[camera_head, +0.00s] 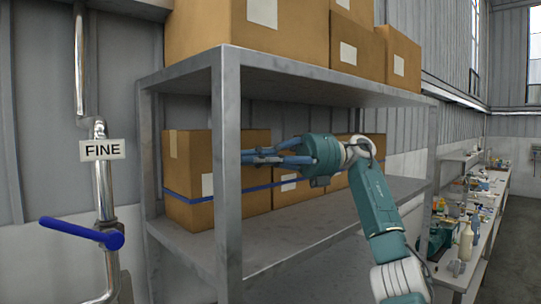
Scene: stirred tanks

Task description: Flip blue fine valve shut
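The blue fine valve handle (85,232) is on a silver vertical pipe (104,190) at the left. Its lever points to the left, across the pipe, with the round hub at its right end. A white sign reading FINE (102,150) is on the pipe above it. My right gripper (246,157) reaches in from the right in front of the boxes, well to the right of the valve and higher. My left gripper is out of view.
A grey metal shelf (227,170) stands between the valve and my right arm. Cardboard boxes (190,178) fill its middle level, and more boxes (357,46) are on top. A cluttered bench (487,215) runs along the right wall.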

